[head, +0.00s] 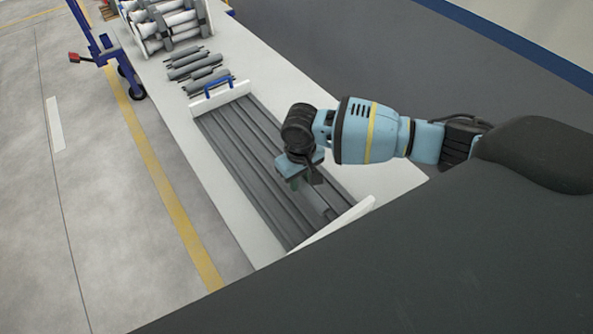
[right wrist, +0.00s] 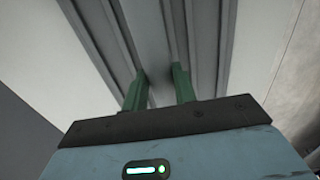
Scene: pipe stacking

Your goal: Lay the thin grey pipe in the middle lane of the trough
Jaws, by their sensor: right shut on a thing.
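The grey trough (head: 228,162) lies lengthwise on the white table, with long parallel lanes and white end walls. My right gripper (head: 293,182) is over the nearer half of the trough, pointing down. In the right wrist view its two green fingers (right wrist: 158,90) are shut on a grey length, the thin grey pipe (right wrist: 152,45), which runs in line with the lanes. A short lighter stretch of pipe (head: 319,203) shows just beyond the fingers in the head view. The gripper hides much of the pipe, and I cannot tell whether it touches the lane floor. My left gripper is not in view.
Several short grey pipes (head: 195,68) lie on the table beyond the trough's far end, by a blue handle (head: 219,87). A rack of pipes (head: 168,22) stands farther back. A blue trolley frame (head: 100,45) stands at the left. White table surface is clear along the trough's left side.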

